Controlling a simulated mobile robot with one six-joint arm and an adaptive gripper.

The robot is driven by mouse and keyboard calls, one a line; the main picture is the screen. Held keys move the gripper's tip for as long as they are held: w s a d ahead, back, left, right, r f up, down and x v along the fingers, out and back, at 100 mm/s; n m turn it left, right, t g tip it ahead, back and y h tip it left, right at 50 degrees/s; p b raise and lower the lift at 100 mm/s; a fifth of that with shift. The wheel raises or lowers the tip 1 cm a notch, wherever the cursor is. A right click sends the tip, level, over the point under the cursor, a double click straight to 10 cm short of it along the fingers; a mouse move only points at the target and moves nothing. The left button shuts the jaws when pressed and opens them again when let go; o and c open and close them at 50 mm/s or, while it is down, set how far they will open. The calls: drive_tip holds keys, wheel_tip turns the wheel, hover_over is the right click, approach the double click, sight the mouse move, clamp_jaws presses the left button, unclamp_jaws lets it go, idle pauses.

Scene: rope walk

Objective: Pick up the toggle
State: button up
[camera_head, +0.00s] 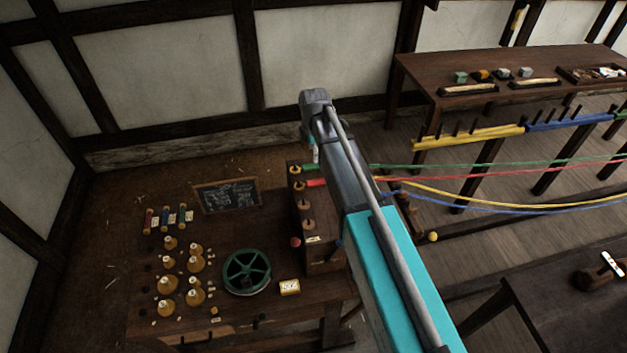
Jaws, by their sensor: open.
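I cannot single out the toggle for certain. Small pale pieces (215,311) lie on the wooden bench (250,211) at the lower left, too small to identify. My arm reaches up from the lower right and bends at its far end, over the right side of the bench. My gripper does not show; the arm's own links hide what lies behind them. Nothing held can be seen.
The bench carries tan cones (166,284), a green wheel (246,272), coloured spools (166,218) and a slate (227,195). A post block (318,258) stands at its right. Ropes (500,206) stretch rightward. A long table (480,64) stands behind.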

sight(314, 181)
drive_tip(key=shift+f, duration=0.15)
wheel_tip(314, 181, down, 8)
drive_tip(key=b, duration=0.8)
drive_tip(key=shift+f+b, duration=0.2)
drive_tip(key=shift+b, duration=0.2)
idle(0.4)
drive_tip(key=shift+s+f+b, duration=0.15)
drive_tip(key=shift+f+b, duration=2.45)
drive_tip(key=c, duration=1.1)
